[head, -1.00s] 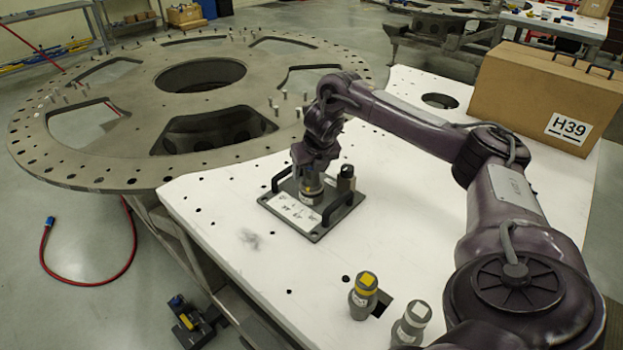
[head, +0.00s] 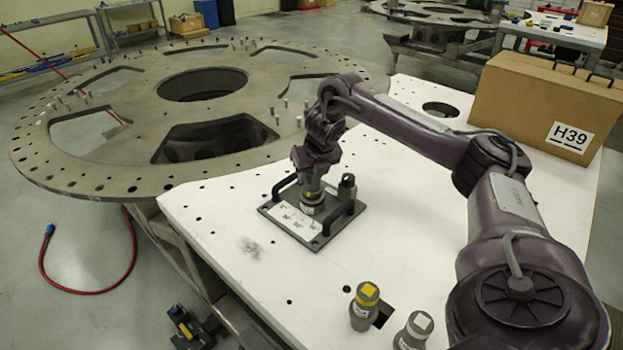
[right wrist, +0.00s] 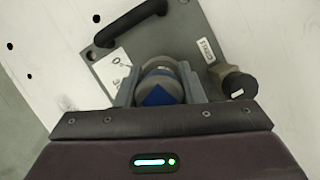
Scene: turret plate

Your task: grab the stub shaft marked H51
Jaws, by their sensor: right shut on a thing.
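My right gripper (head: 311,180) is shut on a grey stub shaft (head: 313,203), which stands in a dark plate with handles (head: 318,241) on the white table. In the right wrist view, the shaft (right wrist: 160,94) sits between the two fingers and has a blue mark on its top. No H51 marking can be read on it. Another shaft with a dark top (head: 347,188) stands on the right side of the plate. Shafts with a yellow-marked top (head: 365,308) and a white-marked top (head: 415,331) stand at the table's front. My left gripper is not in view.
A brown case labelled H39 (head: 540,100) stands at the table's back right. A large round metal turret plate (head: 110,165) with holes and upright pins lies to the left. The white table (head: 220,215) is clear around the dark plate.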

